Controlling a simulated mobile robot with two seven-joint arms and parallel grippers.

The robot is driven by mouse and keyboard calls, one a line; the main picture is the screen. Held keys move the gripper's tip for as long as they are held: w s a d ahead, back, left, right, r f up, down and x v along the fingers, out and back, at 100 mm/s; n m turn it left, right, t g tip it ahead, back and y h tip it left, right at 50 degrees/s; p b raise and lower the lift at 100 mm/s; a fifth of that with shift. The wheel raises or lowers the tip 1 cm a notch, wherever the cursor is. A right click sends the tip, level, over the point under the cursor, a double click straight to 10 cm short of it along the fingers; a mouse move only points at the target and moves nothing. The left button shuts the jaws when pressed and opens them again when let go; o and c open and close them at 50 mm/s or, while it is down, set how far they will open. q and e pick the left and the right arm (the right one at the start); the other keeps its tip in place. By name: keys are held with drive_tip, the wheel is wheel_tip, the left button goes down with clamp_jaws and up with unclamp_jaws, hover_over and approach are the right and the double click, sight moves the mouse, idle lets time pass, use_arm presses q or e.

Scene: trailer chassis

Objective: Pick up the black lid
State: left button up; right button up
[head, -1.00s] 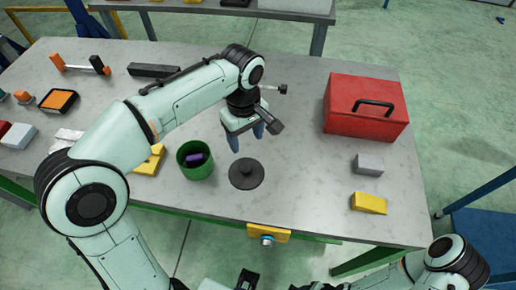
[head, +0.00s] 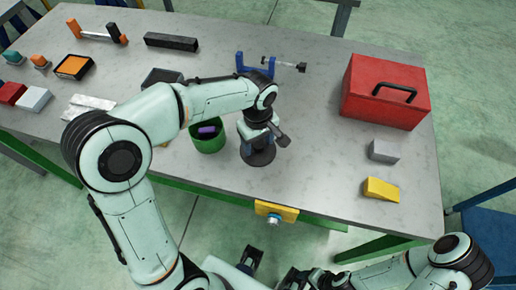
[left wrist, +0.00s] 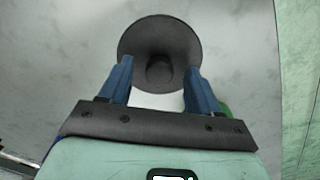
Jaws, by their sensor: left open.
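The black lid (head: 259,157) is a round disc with a knob on top, lying on the grey table (head: 320,160) just right of the green container. My left gripper (head: 259,143) is over the lid and hides part of it in the head view. In the left wrist view the lid (left wrist: 160,38) lies beyond the open blue fingertips (left wrist: 157,78), with its knob (left wrist: 160,70) between them in the picture. The fingers look apart from the knob, and the gripper holds nothing.
The green container (head: 208,142) with a purple thing (head: 207,131) inside stands close left of the lid. A blue clamp (head: 256,68) lies behind. A red toolbox (head: 386,92), a grey block (head: 384,151) and a yellow wedge (head: 381,189) are at right. Bare table lies between.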

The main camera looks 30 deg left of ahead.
use_arm(q)
drive_tip(key=shift+f, duration=0.45)
drive_tip(key=c, duration=1.1)
drive_tip(key=shift+r, duration=0.15)
drive_tip(key=shift+c, duration=0.2)
